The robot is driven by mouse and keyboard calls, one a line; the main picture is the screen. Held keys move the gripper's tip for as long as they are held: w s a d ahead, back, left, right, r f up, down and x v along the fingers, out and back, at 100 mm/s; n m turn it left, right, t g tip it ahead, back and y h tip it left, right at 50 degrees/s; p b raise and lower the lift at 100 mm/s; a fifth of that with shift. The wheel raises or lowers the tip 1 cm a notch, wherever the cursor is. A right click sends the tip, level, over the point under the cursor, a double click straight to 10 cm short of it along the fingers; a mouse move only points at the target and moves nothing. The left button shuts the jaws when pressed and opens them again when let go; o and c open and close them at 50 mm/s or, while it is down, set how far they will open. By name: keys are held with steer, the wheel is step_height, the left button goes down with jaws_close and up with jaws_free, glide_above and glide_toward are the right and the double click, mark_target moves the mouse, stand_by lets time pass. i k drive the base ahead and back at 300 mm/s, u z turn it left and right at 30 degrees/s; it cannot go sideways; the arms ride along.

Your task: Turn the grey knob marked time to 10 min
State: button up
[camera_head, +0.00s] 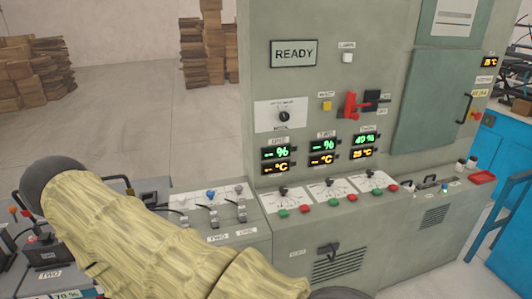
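No knob can be read as marked time; the labels are too small. A knob (282,116) sits on a white dial plate on the front of the grey-green cabinet (300,20). Three small dark knobs stand on white dial plates along the sloped ledge: a left one (283,191), a middle one (328,182) and a right one (369,174). Their exact pointer settings cannot be told. My arm, in a cream padded sleeve, crosses the lower left in front of the machine. My gripper does not show.
Green and red buttons line the ledge below the dials. A red switch handle (352,105) juts from the cabinet. Levers (212,211) stand on the lower left ledge, partly behind my arm. A blue bench (515,160) is at right. Open floor (140,120) lies left, with stacked boxes (205,50) behind.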

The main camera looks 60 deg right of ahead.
mark_target(238, 188)
steer(key=z, duration=0.8)
steer(key=i, duration=0.7)
steer(key=z, duration=0.8)
